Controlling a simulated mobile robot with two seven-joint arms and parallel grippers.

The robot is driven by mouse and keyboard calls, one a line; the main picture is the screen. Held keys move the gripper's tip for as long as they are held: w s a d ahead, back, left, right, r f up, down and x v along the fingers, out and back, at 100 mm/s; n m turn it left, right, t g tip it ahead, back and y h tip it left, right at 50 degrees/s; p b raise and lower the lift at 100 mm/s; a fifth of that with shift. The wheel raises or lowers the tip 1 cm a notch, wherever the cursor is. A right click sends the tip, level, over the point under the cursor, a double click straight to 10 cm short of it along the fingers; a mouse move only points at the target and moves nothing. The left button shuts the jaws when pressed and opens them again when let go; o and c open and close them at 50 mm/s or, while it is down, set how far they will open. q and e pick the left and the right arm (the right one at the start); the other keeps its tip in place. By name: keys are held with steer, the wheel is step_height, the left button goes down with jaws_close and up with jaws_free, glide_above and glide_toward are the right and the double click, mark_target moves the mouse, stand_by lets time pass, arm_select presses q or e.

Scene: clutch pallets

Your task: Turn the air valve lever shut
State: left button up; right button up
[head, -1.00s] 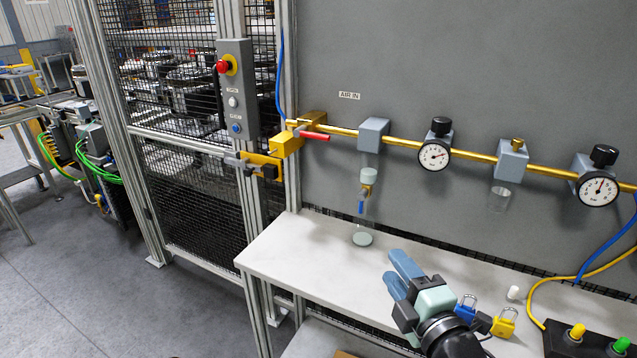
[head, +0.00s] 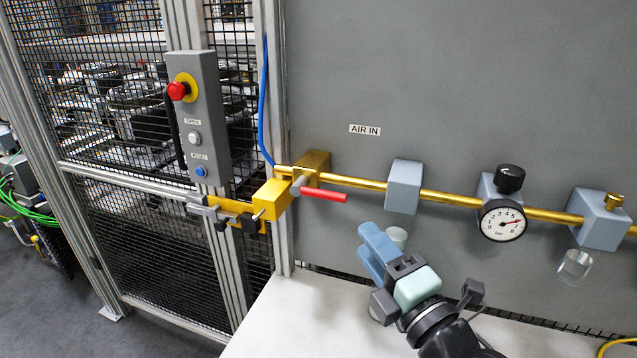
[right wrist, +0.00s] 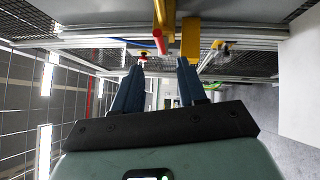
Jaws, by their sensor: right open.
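The air valve (head: 318,163) is a brass body on the pipe below the "AIR IN" label. Its red lever (head: 325,194) points right from the pivot, roughly along the pipe. The lever also shows nearly end-on in the right wrist view (right wrist: 159,42), beyond and between the fingertips. My right gripper (head: 366,240) is open and empty, with blue fingers. In the head view it is below and right of the lever's free end, apart from it. My left gripper is not in view.
A yellow block and latch (head: 272,199) sit left of the valve on the fence post. A control box (head: 199,130) with a red button hangs above. Along the brass pipe (head: 450,198) are a grey block (head: 403,187) and a gauge (head: 503,220). A white bench (head: 300,320) lies below.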

mark_target(335, 200)
steer(key=p+x, duration=0.3)
steer(key=x, duration=1)
jaws_close()
